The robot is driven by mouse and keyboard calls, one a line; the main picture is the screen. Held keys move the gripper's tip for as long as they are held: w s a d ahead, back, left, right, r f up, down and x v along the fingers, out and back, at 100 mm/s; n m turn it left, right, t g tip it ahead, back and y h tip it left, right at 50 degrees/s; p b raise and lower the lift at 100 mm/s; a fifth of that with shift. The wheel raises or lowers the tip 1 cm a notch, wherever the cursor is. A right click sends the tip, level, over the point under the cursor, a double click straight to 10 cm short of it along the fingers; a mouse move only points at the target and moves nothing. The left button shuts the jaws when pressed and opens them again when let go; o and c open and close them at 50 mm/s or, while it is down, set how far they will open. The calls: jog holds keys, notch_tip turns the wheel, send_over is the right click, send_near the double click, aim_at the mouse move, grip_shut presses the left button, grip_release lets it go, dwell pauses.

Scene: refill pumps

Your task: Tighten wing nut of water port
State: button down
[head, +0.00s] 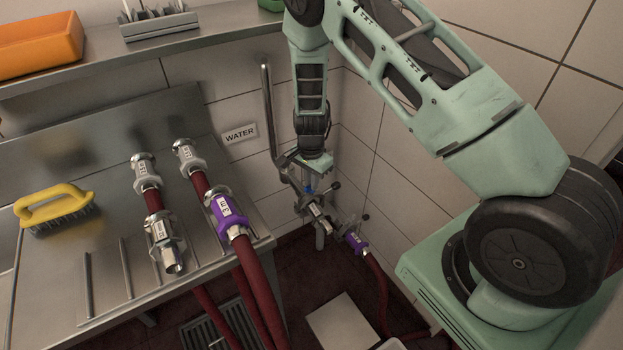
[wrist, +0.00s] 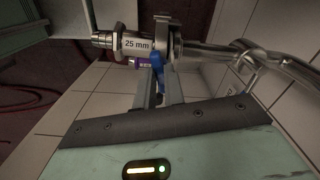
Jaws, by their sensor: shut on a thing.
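The water port is a metal pipe fitting (head: 320,216) low on the tiled wall, below the WATER sign (head: 239,134). In the wrist view its 25 mm coupling (wrist: 137,43) points left, with a metal clamp ring (wrist: 162,38) beside it. A blue wing nut (wrist: 158,66) sits below the clamp, between my fingers. My gripper (wrist: 159,84) is shut on this blue nut. In the head view my gripper (head: 306,183) reaches down to the fitting from above; its fingertips are small and partly hidden there.
A purple coupling (head: 356,241) on a red hose is close right of the port. A steel pipe (head: 270,110) runs up the wall. The steel bench (head: 100,270) at left holds couplings with hoses and a yellow brush (head: 52,205). Walls corner closely behind the port.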

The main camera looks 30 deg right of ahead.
jog(key=shift+m, duration=0.6)
jog(key=c, duration=1.5)
grip_release()
jog(key=shift+r, duration=0.1)
notch_tip(320, 180, up, 17)
jog(key=shift+a+r, duration=0.1)
jog(key=shift+r, duration=0.05)
